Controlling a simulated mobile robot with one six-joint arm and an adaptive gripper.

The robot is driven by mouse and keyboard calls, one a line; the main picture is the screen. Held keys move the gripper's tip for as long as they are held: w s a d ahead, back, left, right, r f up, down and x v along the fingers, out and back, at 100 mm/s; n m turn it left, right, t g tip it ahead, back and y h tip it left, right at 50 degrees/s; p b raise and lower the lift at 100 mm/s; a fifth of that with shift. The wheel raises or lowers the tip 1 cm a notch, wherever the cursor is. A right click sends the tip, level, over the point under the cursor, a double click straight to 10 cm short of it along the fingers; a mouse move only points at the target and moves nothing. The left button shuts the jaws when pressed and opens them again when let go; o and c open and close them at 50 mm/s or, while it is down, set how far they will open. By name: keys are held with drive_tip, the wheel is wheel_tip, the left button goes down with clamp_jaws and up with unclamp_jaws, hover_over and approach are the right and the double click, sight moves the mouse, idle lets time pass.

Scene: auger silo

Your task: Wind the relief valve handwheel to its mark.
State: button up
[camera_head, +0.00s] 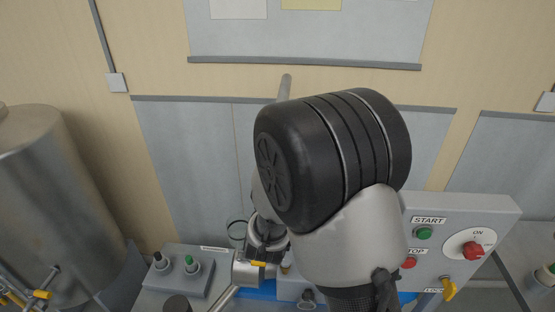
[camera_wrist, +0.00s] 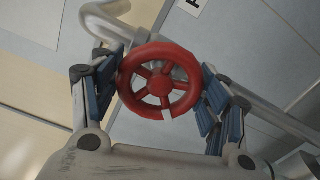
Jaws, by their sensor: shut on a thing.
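The relief valve handwheel (camera_wrist: 160,82) is a red spoked wheel in the wrist view, with a round hub and a notch or gap in its lower right rim. My gripper (camera_wrist: 160,85) has its blue-padded fingers on the left and right sides of the wheel, shut on its rim. The mark for the wheel cannot be made out. In the head view my own arm covers the wheel and most of my gripper.
A control box with START (camera_head: 424,233) and a red ON knob (camera_head: 473,250) stands right of my arm. A small switch box (camera_head: 176,272) is at lower left, beside a large steel tank (camera_head: 40,200). A grey pipe (camera_wrist: 285,115) runs close by my right finger.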

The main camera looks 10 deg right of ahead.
drive_tip(key=shift+n+p, duration=0.4)
drive_tip(key=shift+n, duration=0.7)
drive_tip(key=o, duration=1.1)
drive_tip(key=shift+s, duration=0.1)
drive_tip(key=v, duration=0.7)
drive_tip(key=shift+s+a, duration=0.1)
drive_tip(key=shift+s, duration=0.05)
